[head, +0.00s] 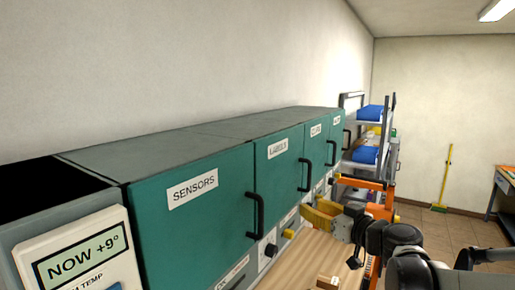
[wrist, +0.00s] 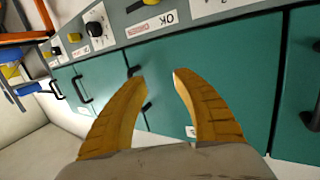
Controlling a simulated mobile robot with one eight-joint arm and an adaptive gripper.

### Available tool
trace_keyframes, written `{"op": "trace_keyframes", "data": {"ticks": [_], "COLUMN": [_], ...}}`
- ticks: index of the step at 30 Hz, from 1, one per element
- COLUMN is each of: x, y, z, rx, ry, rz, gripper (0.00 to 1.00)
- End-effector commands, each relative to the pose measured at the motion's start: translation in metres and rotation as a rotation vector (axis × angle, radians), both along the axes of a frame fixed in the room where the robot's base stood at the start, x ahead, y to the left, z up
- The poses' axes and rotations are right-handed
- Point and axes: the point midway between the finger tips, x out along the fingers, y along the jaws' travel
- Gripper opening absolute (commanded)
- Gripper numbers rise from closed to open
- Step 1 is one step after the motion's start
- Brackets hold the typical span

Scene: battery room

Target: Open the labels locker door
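The labels locker door (head: 277,180) is a teal door with a white LABELS sign, and it looks shut. Its black bar handle (head: 304,172) is on the door's right side. In the wrist view, which is turned nearly upside down, the door (wrist: 232,75) fills the middle. Its handle (wrist: 135,70) shows in part beside the left finger, which hides the rest. My gripper (head: 318,213) has yellow fingers and is below and to the right of the handle in the head view. In the wrist view my gripper (wrist: 160,78) is open, with nothing held between the fingers.
The sensors locker (head: 195,225) is to the left, with its own black handle (head: 255,215). More teal lockers (head: 318,145) continue to the right. A panel with knobs (head: 270,250) runs under the doors, above a wooden worktop (head: 305,262). An orange-framed rack (head: 375,185) stands beyond.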

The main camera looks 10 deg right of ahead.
Motion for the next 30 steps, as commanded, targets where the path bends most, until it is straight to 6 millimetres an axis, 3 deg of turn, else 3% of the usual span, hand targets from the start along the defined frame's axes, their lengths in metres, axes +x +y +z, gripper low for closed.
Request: {"op": "trace_keyframes", "data": {"ticks": [1, 3, 8, 11, 24, 30], "x": [0.005, 0.010, 0.016, 0.025, 0.104, 0.118], "y": [-0.016, -0.032, -0.048, -0.046, -0.030, -0.027], "z": [0.023, 0.036, 0.047, 0.046, 0.047, 0.046], "rx": [-0.003, -0.011, -0.021, -0.022, -0.021, -0.021], "ry": [-0.037, -0.080, -0.123, -0.126, -0.124, -0.124], "rz": [-0.022, -0.045, -0.068, -0.067, -0.066, -0.067], "gripper": [0.34, 0.34, 0.34, 0.34, 0.34, 0.34]}}
